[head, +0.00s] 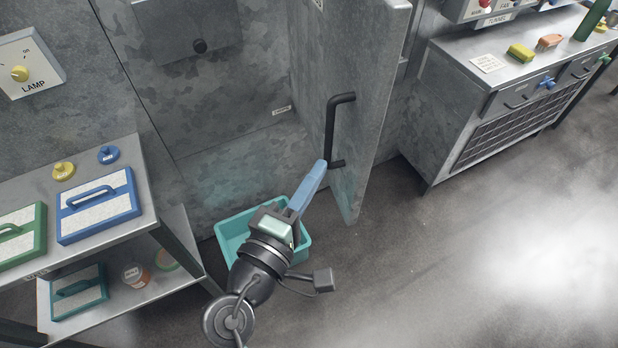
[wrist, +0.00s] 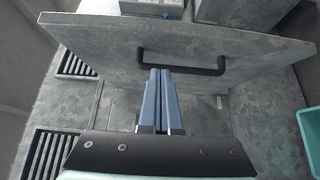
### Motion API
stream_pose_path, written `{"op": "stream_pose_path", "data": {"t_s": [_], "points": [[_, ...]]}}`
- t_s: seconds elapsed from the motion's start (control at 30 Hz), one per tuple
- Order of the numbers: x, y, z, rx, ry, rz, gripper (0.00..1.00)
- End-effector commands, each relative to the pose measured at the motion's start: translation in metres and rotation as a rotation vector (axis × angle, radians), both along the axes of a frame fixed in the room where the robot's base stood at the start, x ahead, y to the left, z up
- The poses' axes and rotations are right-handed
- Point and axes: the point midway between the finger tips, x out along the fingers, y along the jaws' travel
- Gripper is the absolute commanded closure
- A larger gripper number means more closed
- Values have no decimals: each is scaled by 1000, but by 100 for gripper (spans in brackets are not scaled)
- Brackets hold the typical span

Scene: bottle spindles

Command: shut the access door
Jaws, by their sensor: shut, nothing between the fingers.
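The access door (head: 368,100) is a grey mottled metal panel standing open, jutting out to the right of a recessed grey bay (head: 215,120). A black bar handle (head: 331,125) is on its face towards my gripper. My gripper (head: 322,166) has blue fingers, shut and empty, with the tips by the lower end of the handle. In the wrist view the door (wrist: 100,45) crosses the upper part, and the fingertips (wrist: 160,72) overlap the left part of the handle (wrist: 185,68). I cannot tell whether they touch it.
A teal bin (head: 232,225) stands on the floor beneath my arm. A shelf unit (head: 150,215) with several trowel-like blocks is at left, below a lamp switch (head: 28,65). A grey cabinet (head: 440,110) stands right of the door. The floor (head: 450,270) at lower right is clear.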

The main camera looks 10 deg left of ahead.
Motion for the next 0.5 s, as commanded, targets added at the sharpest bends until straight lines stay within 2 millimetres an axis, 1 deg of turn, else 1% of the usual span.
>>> {"op": "stream_pose_path", "data": {"t_s": [0.03, 0.23, 0.33, 0.5], "points": [[12, -5, 4, -1, -2, -3, 100], [51, -18, 4, 0, -1, -2, 100], [56, -34, 3, 1, 2, -4, 100], [64, -48, 2, 0, 1, -2, 100]]}}
